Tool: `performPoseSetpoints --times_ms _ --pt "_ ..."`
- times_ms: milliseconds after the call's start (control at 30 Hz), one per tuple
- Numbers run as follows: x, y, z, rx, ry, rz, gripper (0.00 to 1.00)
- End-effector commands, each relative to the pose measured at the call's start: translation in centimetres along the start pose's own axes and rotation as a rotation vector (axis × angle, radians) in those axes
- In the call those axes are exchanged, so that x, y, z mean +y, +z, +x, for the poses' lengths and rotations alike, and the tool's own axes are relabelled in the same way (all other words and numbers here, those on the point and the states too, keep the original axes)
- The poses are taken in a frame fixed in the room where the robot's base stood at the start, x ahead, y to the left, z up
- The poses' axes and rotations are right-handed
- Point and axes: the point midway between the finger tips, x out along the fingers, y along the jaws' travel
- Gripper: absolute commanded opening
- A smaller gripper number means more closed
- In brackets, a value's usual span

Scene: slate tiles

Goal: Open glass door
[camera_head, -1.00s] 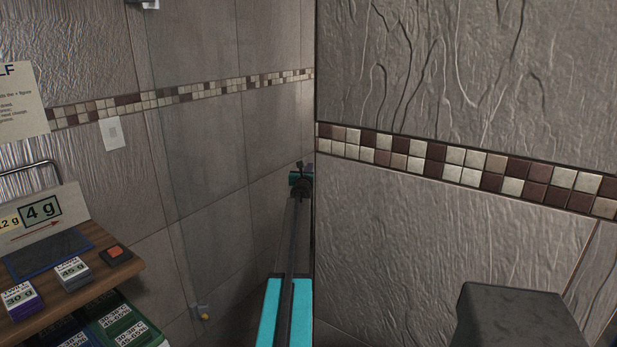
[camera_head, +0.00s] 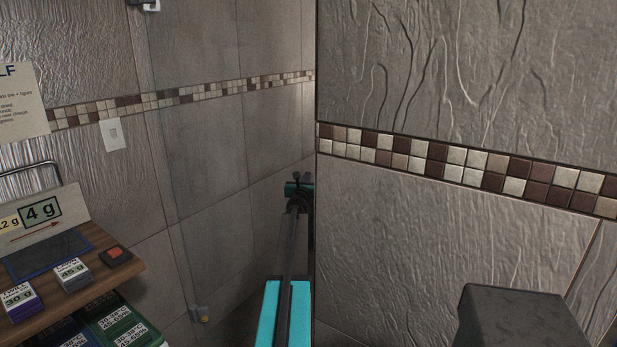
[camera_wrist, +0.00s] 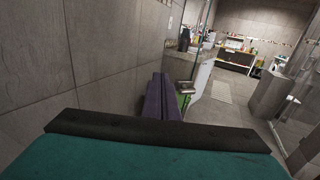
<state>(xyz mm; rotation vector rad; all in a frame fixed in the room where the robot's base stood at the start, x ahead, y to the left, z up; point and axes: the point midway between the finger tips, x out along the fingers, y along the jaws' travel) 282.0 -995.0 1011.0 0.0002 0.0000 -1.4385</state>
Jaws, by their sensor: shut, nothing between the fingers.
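In the head view a clear glass pane, seemingly the glass door (camera_head: 200,170), stands in front of the tiled wall left of my arm. In the wrist view a green glass edge (camera_wrist: 206,62) with a metal fitting (camera_wrist: 186,88) shows just right of my gripper. My gripper (camera_wrist: 162,82) has its dark purple fingers together and empty, close to that fitting; I cannot tell whether they touch. In the head view my gripper is mostly hidden by the wall corner.
A tiled wall corner (camera_head: 450,240) stands close on the right of my arm. A wooden shelf (camera_head: 100,285) with small labelled boxes is at left. The wrist view shows open floor (camera_wrist: 215,112), a far counter (camera_wrist: 237,60) and a grey block (camera_wrist: 270,95) at right.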

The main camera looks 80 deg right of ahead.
Motion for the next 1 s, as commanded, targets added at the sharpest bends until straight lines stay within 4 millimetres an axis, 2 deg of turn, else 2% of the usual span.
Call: performPoseSetpoints --times_ms 100,400,1000 --pt "0.0 0.0 -1.4 0.0 0.0 0.001 0.0" --pt "-0.1 0.0 -3.7 0.0 0.0 0.0 0.0" --pt "0.1 -0.1 -4.3 0.001 0.001 0.002 0.0"
